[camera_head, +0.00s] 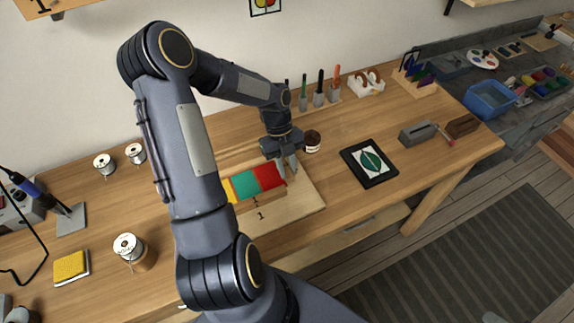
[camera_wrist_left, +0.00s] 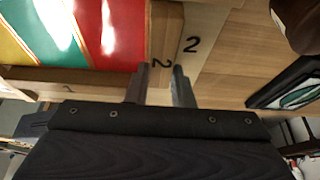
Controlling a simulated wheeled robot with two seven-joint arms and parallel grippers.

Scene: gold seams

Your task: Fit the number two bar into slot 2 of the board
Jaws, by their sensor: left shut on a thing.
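The number two bar (camera_wrist_left: 166,35) is a pale wooden strip marked 2. In the left wrist view it lies along the right edge of the red panel, beside the board's printed 2. My left gripper (camera_wrist_left: 161,86) is shut on its near end; it also shows in the head view (camera_head: 287,168) at the panels' right end. The board (camera_head: 305,196) is pale wood with yellow, teal and red glass panels (camera_head: 268,177). Another bar (camera_head: 268,199), marked 1, lies along the panels' front edge. I cannot tell whether the number two bar is fully seated. My right gripper is out of view.
A black framed leaf panel (camera_head: 370,162) lies to the right of the board. The table between board and leaf panel is clear.

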